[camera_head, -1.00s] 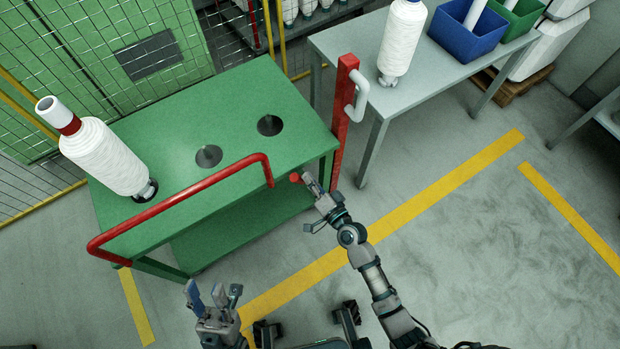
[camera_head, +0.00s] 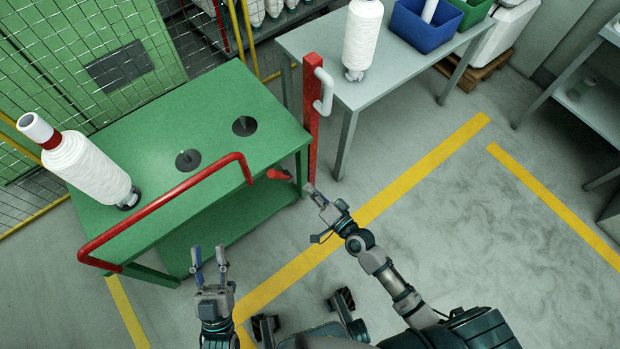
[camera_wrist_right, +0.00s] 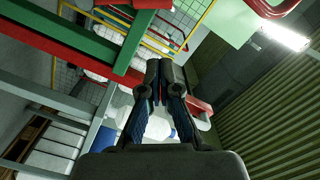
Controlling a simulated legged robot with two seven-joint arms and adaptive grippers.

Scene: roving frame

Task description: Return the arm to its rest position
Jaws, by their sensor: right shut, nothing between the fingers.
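My right arm reaches in from the lower right in the head view. Its gripper (camera_head: 313,191) is shut and empty, just to the right of a short red handle (camera_head: 280,175), with a small gap between them. The shut fingers also show in the right wrist view (camera_wrist_right: 159,82), pointing up the picture. My left gripper (camera_head: 209,258) is at the lower middle of the head view, fingers upward and apart, with nothing between them. It is in front of the green cart (camera_head: 225,105).
The cart has a red rail (camera_head: 165,205) and a white yarn cone (camera_head: 88,168). A red post (camera_head: 311,120) stands beside a grey table (camera_head: 395,75) with another white cone (camera_head: 362,35) and a blue bin (camera_head: 425,25).

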